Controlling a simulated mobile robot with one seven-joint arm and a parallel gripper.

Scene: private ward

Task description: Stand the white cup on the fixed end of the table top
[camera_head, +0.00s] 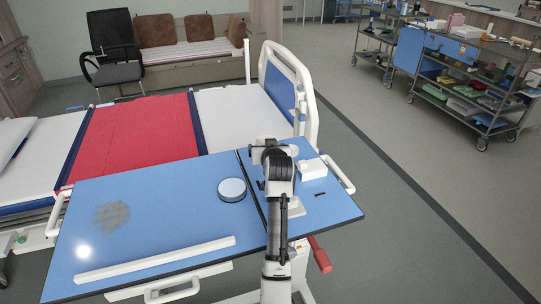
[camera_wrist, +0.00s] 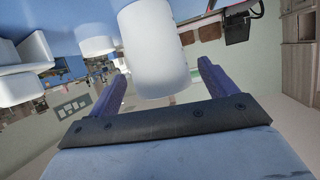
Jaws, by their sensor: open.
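The white cup (camera_wrist: 155,50) fills the upper middle of the wrist view. The two purple fingers of my gripper (camera_wrist: 163,82) lie on either side of it, with gaps showing between them and the cup. In the head view my gripper (camera_head: 266,150) is over the far edge of the blue table top (camera_head: 160,200), near its dark seam. My arm and gripper hide most or all of the cup there. A narrower end part (camera_head: 325,207) of the top lies right of the seam. I cannot tell whether the cup touches the top.
A white box (camera_head: 312,168) sits on the right part. A white bar (camera_head: 155,259) runs along the near edge, and a grey stain (camera_head: 111,215) marks the left. The bed (camera_head: 135,137) is behind.

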